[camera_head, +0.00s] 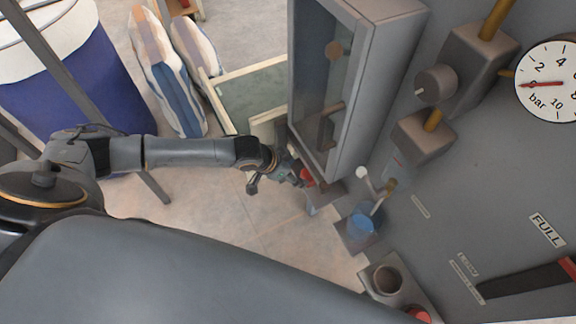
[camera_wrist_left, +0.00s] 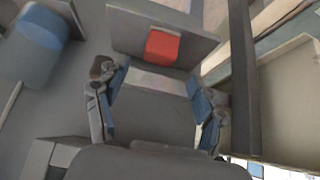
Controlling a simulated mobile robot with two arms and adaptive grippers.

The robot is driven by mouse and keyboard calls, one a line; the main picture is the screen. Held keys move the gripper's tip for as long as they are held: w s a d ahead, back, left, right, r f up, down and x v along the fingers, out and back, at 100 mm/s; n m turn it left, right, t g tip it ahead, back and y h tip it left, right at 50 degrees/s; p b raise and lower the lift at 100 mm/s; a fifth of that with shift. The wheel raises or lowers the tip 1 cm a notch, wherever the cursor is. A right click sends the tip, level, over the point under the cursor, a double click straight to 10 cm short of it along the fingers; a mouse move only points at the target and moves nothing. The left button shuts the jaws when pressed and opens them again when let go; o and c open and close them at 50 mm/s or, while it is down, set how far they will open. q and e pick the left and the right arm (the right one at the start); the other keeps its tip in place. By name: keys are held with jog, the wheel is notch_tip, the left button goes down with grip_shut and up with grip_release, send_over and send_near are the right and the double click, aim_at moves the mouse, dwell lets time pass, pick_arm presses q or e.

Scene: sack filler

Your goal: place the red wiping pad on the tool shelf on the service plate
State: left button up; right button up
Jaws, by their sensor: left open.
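The red wiping pad (camera_wrist_left: 162,47) shows in the left wrist view, on a small grey ledge (camera_wrist_left: 122,30) at the top middle. In the head view the pad (camera_head: 307,177) is a small red patch below the grey cabinet, partly covered by my gripper. My left gripper (camera_wrist_left: 158,84) is open, with one blue-edged finger on each side and nothing held between them. The pad lies just beyond its fingertips, apart from them. In the head view the left gripper (camera_head: 292,174) is beside the ledge. I cannot tell for sure which surface is the service plate. My right gripper is not in view.
The glass-fronted cabinet (camera_head: 392,60) hangs close to my left gripper. A blue cup (camera_head: 362,222) stands on a bracket to the right, and a grey cup (camera_head: 386,279) is lower on the panel. Striped sacks (camera_head: 160,75) stand behind my arm. Open floor (camera_head: 225,235) lies below it.

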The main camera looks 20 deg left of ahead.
pick_arm(q)
jog(key=v, duration=0.4)
jog(key=shift+s+r, duration=0.1)
jog(key=shift+r, duration=0.1)
dwell(0.4)
